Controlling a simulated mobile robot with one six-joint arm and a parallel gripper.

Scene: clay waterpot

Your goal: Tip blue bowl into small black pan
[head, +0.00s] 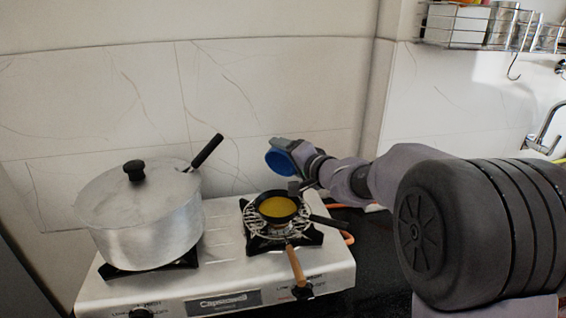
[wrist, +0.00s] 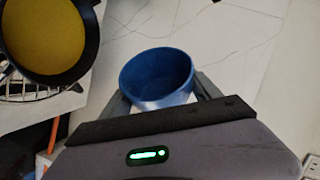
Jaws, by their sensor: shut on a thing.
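The blue bowl (head: 281,163) is held in the air above and behind the small black pan (head: 280,219). My gripper (head: 294,158) comes in from the right and is shut on the bowl. The wrist view shows the bowl (wrist: 157,80) between my gripper's fingers (wrist: 163,92). The inside that shows is plain blue, with no contents visible; its lower part is hidden. The small pan sits on the right burner, with yellow contents (head: 278,206) in it. In the wrist view the pan (wrist: 92,42) is left of the bowl, apart from it.
A large lidded silver pot (head: 150,225) stands on the left burner of the white stove (head: 225,275), with a black handle (head: 207,151) sticking up. A wooden handle (head: 296,266) points over the stove front. A tiled wall (head: 240,85) stands behind; a wire rack (head: 465,25) hangs upper right.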

